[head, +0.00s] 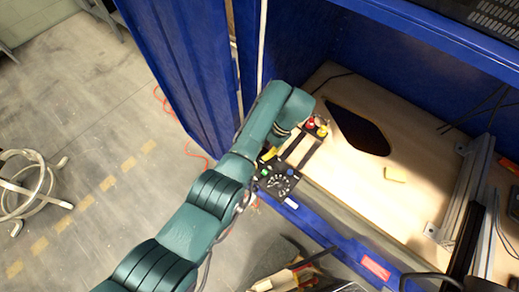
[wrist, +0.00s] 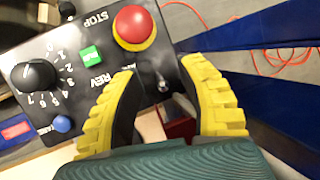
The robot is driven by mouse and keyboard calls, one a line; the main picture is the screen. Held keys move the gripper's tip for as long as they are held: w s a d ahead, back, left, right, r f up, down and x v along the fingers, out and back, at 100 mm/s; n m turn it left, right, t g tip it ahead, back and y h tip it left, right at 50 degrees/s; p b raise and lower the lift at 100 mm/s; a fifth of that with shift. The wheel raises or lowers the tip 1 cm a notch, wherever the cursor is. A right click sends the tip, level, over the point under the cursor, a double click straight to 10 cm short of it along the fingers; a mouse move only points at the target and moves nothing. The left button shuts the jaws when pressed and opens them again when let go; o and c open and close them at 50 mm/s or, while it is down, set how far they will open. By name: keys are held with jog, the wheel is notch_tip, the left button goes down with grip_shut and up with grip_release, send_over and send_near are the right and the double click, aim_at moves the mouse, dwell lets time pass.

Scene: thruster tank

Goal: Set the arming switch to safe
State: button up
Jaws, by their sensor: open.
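A black control panel (wrist: 75,75) fills the left of the wrist view. It has a red stop button (wrist: 134,27), a green button (wrist: 91,55), a numbered black knob (wrist: 35,75) and a blue button (wrist: 62,123). A small metal toggle switch (wrist: 162,82) stands near the panel's edge, by the REV marking; I cannot read whether it is the arming switch or how it is set. My gripper (wrist: 163,68) is open, its yellow fingers on either side of the toggle, with no clear contact. The panel also shows in the head view (head: 279,180), partly behind my arm.
A wooden bench top (head: 350,185) with a dark opening (head: 357,130) lies right of the panel. An orange cable (wrist: 285,55) lies on the floor.

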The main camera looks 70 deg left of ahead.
jog(key=v, duration=1.1)
jog(key=shift+f, duration=0.1)
